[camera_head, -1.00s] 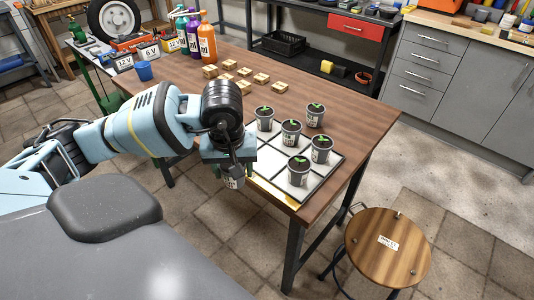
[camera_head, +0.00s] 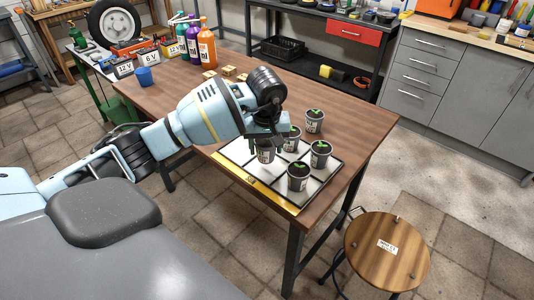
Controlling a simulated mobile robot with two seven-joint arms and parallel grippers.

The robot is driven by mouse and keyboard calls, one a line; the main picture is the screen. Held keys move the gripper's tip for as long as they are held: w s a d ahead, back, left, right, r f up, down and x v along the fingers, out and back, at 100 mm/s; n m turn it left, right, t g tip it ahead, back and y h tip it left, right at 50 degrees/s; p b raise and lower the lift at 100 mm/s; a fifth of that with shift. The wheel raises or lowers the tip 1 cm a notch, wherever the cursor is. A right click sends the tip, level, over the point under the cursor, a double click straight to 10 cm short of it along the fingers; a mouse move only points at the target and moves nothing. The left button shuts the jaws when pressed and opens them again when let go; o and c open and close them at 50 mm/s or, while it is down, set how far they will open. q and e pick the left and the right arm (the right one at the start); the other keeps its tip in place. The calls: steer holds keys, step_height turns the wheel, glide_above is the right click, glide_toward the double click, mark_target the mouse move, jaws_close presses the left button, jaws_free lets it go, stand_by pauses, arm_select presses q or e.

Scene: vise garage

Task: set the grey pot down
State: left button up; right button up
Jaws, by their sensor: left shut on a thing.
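My left gripper (camera_head: 264,138) is shut on a grey pot (camera_head: 265,154) and holds it upright over the white, black-lined grid board (camera_head: 240,153) on the wooden table. I cannot tell whether the pot's base touches the board. Other grey pots with green sprouts stand to its right: one close by (camera_head: 294,140), partly hidden by the gripper, one at the back (camera_head: 314,122), one at the right (camera_head: 320,155) and one at the front (camera_head: 298,178). The gripper and wrist hide the board's back left part. My right gripper is not in view.
Wooden blocks (camera_head: 229,71) lie behind my arm, partly hidden. Bottles (camera_head: 207,48), a blue cup (camera_head: 145,76) and battery boxes (camera_head: 124,69) stand at the table's far left. A round stool (camera_head: 387,248) stands beside the table's right corner. The table's right strip is clear.

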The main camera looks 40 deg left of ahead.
mark_target(267, 155)
arm_select(q)
steer(key=shift+w, duration=0.1)
steer(key=shift+w, duration=0.2)
steer(key=shift+f, duration=1.75)
steer(key=shift+f, duration=0.2)
steer(key=o, duration=1)
steer(key=shift+o, duration=0.2)
steer(key=shift+r, duration=0.1)
steer(key=r, duration=0.4)
steer(key=s+r, duration=0.1)
steer(key=r, duration=0.3)
steer(key=d+r, duration=0.1)
steer(key=r, duration=0.3)
steer(key=shift+s+p, duration=0.2)
steer(key=shift+p, duration=0.15)
steer(key=shift+d, duration=0.1)
